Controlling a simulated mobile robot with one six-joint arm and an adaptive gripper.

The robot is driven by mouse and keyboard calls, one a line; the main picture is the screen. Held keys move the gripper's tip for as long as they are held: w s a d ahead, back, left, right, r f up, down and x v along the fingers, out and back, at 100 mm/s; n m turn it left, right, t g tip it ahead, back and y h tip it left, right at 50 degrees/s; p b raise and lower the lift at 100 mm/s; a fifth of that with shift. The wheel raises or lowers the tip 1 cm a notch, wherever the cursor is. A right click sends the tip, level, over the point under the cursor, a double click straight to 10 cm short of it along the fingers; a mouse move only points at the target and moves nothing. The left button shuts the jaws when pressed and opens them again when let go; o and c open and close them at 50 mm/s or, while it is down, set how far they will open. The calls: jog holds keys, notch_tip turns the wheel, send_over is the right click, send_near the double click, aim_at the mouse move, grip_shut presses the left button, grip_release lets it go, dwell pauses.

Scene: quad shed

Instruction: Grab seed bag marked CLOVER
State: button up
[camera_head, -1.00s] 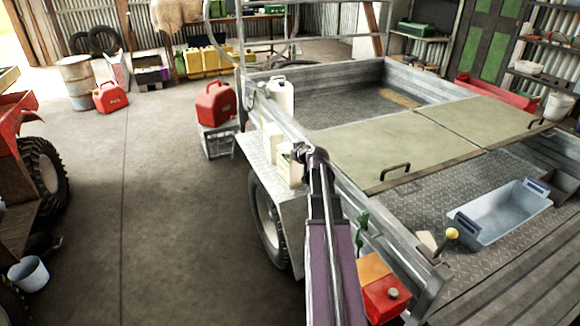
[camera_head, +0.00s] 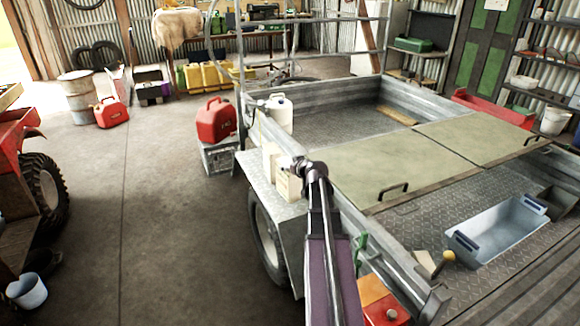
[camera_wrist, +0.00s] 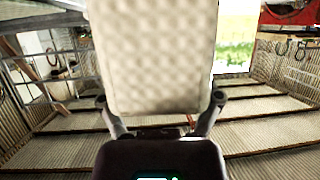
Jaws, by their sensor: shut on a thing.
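A pale cream bag (camera_wrist: 150,55) fills the upper middle of the wrist view, between the two fingers of my gripper (camera_wrist: 161,110), which is shut on it. Its side facing the wrist camera is plain and dimpled, with no marking. In the head view my gripper (camera_head: 297,166) is at a cream bag (camera_head: 288,186) over the trailer's left mudguard. The print on that bag is too small to read. A second cream bag (camera_head: 270,160) stands just behind it. I cannot tell whether the held bag touches the mudguard.
The mudguard (camera_head: 262,189) adjoins the trailer's metal side rail. A white jug (camera_head: 279,114) stands beyond the bags. A red fuel can (camera_head: 215,120) sits on a grey crate (camera_head: 218,156).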

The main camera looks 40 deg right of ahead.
jog(key=shift+s+r, duration=0.2)
jog(key=shift+r, duration=0.35)
jog(key=s+d, duration=0.3)
jog(key=s, duration=0.4)
jog(key=s+d+r+p, duration=0.1)
jog(key=s+d, duration=0.1)
jog(key=s, duration=0.5)
jog(key=shift+s+d, duration=0.25)
jog(key=shift+d, duration=0.15)
jog(key=shift+r+p, duration=0.1)
jog(key=shift+p, duration=0.2)
